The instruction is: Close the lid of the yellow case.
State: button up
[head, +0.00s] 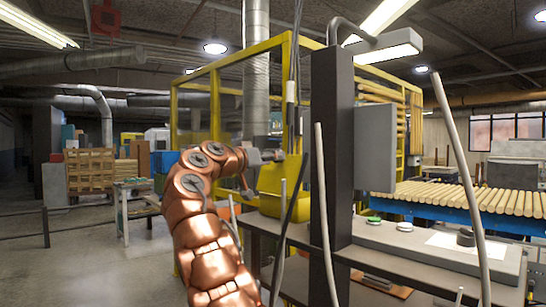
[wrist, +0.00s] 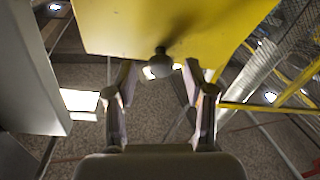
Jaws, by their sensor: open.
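The yellow case (head: 270,207) stands on the grey bench, left of the dark post. Its yellow lid (head: 294,172) is raised, standing up from the case. In the wrist view the yellow lid (wrist: 190,25) fills the top of the picture, with a grey rounded knob (wrist: 160,64) at its lower edge. My gripper (head: 277,156) is at the lid's upper left in the head view. In the wrist view my gripper (wrist: 159,70) is open, with one fingertip on each side of the knob. I cannot tell whether the fingers touch it. The case's inside is hidden.
A dark post (head: 331,150) with a grey panel (head: 375,148) rises right of the case. Thin grey rods and cables stand in front. The bench (head: 430,245) holds a green button (head: 374,220). A yellow frame (head: 230,62) is behind.

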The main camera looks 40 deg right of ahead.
jog(key=shift+w+d, duration=0.1)
jog(key=shift+d, duration=0.5)
jog(key=shift+c, duration=0.3)
grip_shut()
